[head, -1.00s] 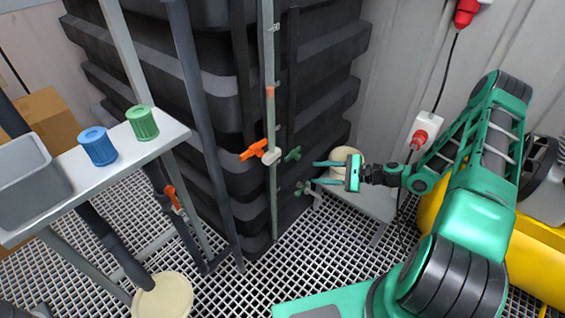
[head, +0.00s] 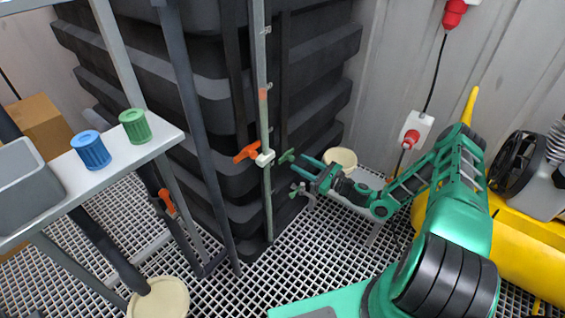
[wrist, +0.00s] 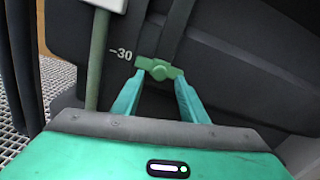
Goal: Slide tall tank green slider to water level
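The tall black tank (head: 215,135) fills the middle of the head view, with a vertical gauge tube (head: 267,205) along its near corner. The green slider (head: 288,156) is a small winged knob on the tank's right face. In the wrist view the green slider (wrist: 158,68) sits at the fingertips, right of a "-30" label. My gripper (head: 298,166) is open around or just short of it; whether the fingers touch it is unclear. My gripper also shows in the wrist view (wrist: 158,80). A reddish mark (head: 263,95) shows higher on the tube.
An orange-handled valve (head: 246,153) and a white block (head: 264,159) sit left of the slider. A grey-green tap (head: 302,191) is just below my gripper. A shelf (head: 110,168) with blue and green caps stands left; a yellow tank (head: 525,255) lies right.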

